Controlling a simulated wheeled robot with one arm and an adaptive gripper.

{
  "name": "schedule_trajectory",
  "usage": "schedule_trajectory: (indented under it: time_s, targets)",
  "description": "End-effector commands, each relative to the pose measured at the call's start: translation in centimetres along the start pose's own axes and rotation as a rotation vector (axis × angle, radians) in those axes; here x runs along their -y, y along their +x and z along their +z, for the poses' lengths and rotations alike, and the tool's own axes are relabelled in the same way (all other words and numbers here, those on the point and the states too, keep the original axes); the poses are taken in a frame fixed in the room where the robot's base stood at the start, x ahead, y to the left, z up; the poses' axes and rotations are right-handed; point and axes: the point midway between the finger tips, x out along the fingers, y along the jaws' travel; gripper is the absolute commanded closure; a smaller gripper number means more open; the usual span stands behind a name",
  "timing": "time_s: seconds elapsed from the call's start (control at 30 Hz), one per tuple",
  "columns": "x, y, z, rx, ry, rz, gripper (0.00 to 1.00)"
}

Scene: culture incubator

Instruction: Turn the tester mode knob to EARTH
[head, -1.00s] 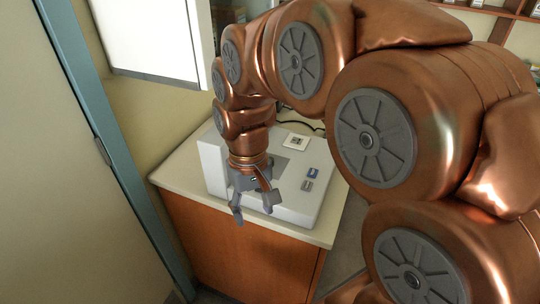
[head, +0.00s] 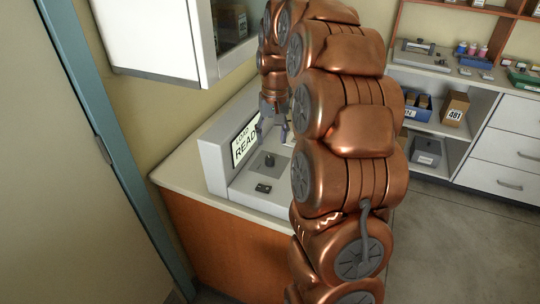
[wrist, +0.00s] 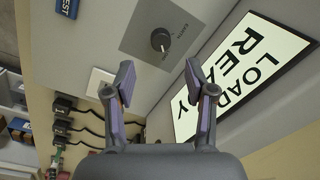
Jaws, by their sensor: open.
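The tester (head: 213,165) is a pale grey box on the counter, with a lit screen (head: 245,140) reading LOAD READY. Its dark round mode knob (wrist: 160,40) sits on a grey panel in the wrist view, with the word EARTH printed beside it. A small light mark shows on the knob; its exact setting is too small to tell. My gripper (head: 272,130) is open and empty above the tester, near the screen. In the wrist view my two fingertips (wrist: 160,78) are spread apart, and the knob lies beyond the gap between them, not touched.
A blue TEST button (wrist: 67,7) is on the tester's face. A white wall cabinet (head: 160,35) hangs above left. Dark plugs with cables (wrist: 65,105) are at left in the wrist view. Shelves with boxes (head: 455,108) stand at the right.

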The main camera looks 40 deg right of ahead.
Motion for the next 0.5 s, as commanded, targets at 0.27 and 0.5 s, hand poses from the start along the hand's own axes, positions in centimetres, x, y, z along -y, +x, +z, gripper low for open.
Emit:
schedule_trajectory:
  time_s: [0.27, 0.5]
  targets:
    - [0.1, 3.1, 0.2, 0.005, -0.001, 0.000, 0.45]
    - [0.1, 6.0, 0.2, 0.004, -0.001, 0.000, 0.45]
